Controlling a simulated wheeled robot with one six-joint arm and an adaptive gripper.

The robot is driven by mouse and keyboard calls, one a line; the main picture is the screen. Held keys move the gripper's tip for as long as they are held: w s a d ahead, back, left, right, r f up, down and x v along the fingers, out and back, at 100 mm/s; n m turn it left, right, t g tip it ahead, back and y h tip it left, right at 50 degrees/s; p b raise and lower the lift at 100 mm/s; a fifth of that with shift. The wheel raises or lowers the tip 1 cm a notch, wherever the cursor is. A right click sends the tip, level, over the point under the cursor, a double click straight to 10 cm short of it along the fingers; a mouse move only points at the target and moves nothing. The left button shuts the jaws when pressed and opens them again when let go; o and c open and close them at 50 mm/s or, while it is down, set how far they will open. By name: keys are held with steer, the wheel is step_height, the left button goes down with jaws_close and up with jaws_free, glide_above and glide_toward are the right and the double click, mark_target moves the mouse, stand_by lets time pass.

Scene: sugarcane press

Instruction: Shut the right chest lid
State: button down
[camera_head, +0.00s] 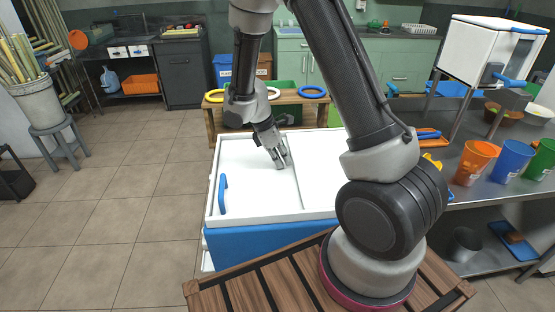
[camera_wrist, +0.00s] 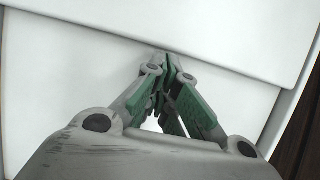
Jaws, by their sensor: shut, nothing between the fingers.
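The white chest with a blue body (camera_head: 260,246) stands in front of me. Its top has a left white lid (camera_head: 250,185) with a blue handle (camera_head: 222,194) and a right white lid (camera_head: 318,165). A seam runs between them, and no opening shows in the visible part. My arm hides the far right of the right lid, so I cannot tell its full state. My gripper (camera_head: 283,158) is shut and empty, pointing down close to the seam. In the wrist view, the shut fingertips (camera_wrist: 170,64) are near a raised white edge; contact is unclear.
A wooden bench with coloured rings (camera_head: 311,91) stands behind the chest. A steel table with orange, blue and green cups (camera_head: 513,158) is at right. A slatted wooden surface (camera_head: 250,291) lies in front.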

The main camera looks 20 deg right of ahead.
steer(key=shift+d, duration=0.1)
steer(key=shift+s+d, duration=0.25)
steer(key=shift+d, duration=0.4)
steer(key=shift+s+d, duration=0.2)
steer(key=shift+d, duration=0.4)
steer(key=shift+a, duration=0.1)
